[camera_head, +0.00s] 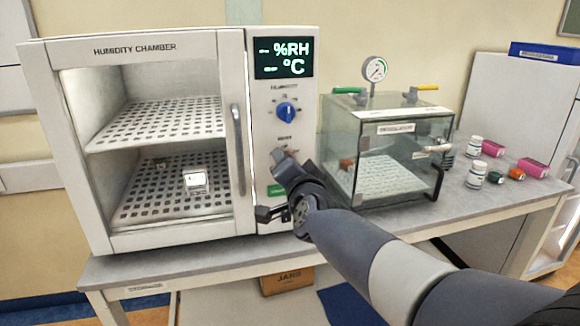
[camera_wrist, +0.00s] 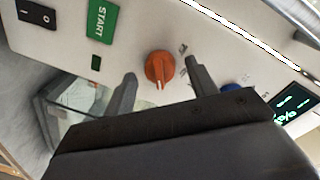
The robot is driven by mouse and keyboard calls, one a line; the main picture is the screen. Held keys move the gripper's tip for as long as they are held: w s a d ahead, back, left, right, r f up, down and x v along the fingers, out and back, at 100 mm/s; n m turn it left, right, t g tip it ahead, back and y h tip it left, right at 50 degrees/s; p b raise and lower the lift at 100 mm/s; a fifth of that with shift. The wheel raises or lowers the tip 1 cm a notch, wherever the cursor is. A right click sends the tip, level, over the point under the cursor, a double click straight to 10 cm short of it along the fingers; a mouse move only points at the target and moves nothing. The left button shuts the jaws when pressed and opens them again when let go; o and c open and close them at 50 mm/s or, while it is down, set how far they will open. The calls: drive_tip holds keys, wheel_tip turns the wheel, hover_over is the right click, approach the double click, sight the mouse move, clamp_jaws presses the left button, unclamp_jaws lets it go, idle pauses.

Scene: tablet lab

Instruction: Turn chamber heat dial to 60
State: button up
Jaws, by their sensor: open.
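The humidity chamber (camera_head: 140,150) stands on the bench with its glass door closed. Its display (camera_head: 283,58) shows dashes before %RH and °C. The blue humidity dial (camera_head: 286,112) sits below the display, and its edge shows in the wrist view (camera_wrist: 231,87). The orange heat dial (camera_wrist: 160,68) shows in the wrist view with a pale pointer mark; its scale is too blurred to read. In the head view my arm hides this dial. My gripper (camera_wrist: 160,85) is open in front of the panel, one finger to each side of the orange dial as seen, with no clear contact.
A green START button (camera_wrist: 101,20) and a black power switch (camera_wrist: 36,13) are on the same panel. A glass desiccator (camera_head: 390,150) with a gauge stands close on the right. Several small bottles and boxes lie farther right.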

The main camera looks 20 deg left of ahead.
drive_tip(key=v, duration=1)
drive_tip(key=shift+s+d+p, duration=0.15)
drive_tip(key=shift+s+p, duration=0.15)
drive_tip(key=shift+s, duration=0.05)
drive_tip(key=x, duration=1.1)
drive_tip(key=shift+b, duration=0.3)
drive_tip(key=shift+s+d, duration=0.1)
drive_tip(key=shift+s, duration=0.05)
